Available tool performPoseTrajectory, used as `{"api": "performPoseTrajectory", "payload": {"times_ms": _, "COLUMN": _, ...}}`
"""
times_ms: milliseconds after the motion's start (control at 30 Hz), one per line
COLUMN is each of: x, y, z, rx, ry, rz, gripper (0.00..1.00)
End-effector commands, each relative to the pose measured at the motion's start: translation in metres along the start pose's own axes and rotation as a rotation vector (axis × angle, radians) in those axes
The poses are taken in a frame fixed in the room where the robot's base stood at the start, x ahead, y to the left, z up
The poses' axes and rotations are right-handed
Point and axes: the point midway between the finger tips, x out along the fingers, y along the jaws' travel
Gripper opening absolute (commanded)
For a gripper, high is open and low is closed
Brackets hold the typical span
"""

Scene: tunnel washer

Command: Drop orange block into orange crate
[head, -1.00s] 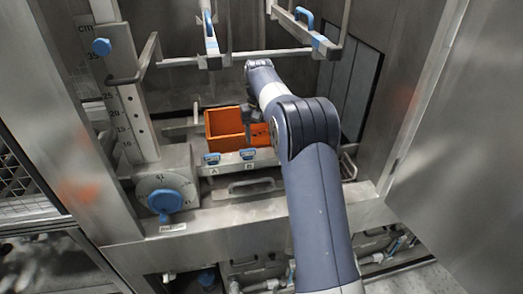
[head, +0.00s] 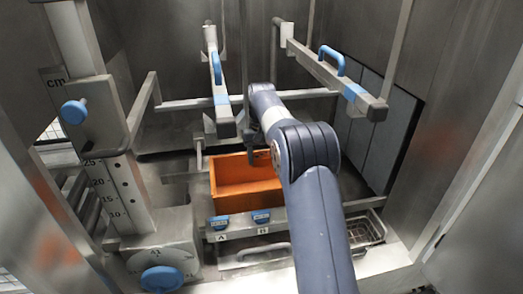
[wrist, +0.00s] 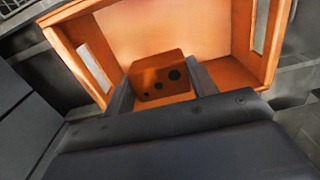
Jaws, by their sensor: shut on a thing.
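The orange crate (head: 247,198) is an open box on the ledge inside the steel machine. Its orange walls (wrist: 85,45) also fill the upper part of the wrist view. My gripper (wrist: 160,84) is shut on the orange block (wrist: 163,70), a small block with several dark holes in its face. In the wrist view the block appears in front of the crate's opening. In the head view the block (head: 262,155) shows at the crate's back right, partly behind my arm. I cannot tell how high it is above the crate floor.
Two steel bars with blue handles (head: 217,68) (head: 331,60) hang above and behind the crate. A scaled steel post (head: 118,190) stands at left. Blue clips (head: 261,216) lie in front of the crate, and a wire basket (head: 366,231) is at right.

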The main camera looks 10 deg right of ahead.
Motion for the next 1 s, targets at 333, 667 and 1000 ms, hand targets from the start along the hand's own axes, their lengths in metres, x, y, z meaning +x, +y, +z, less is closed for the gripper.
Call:
{"api": "performPoseTrajectory", "payload": {"times_ms": 333, "x": 0.031, "y": 0.000, "z": 0.000, "rx": 0.000, "ry": -0.001, "rz": 0.000, "gripper": 0.30}}
{"api": "performPoseTrajectory", "payload": {"times_ms": 667, "x": 0.034, "y": 0.000, "z": 0.000, "rx": 0.000, "ry": 0.001, "rz": 0.000, "gripper": 0.30}}
{"api": "performPoseTrajectory", "payload": {"times_ms": 1000, "x": 0.034, "y": 0.000, "z": 0.000, "rx": 0.000, "ry": 0.000, "rz": 0.000, "gripper": 0.80}}
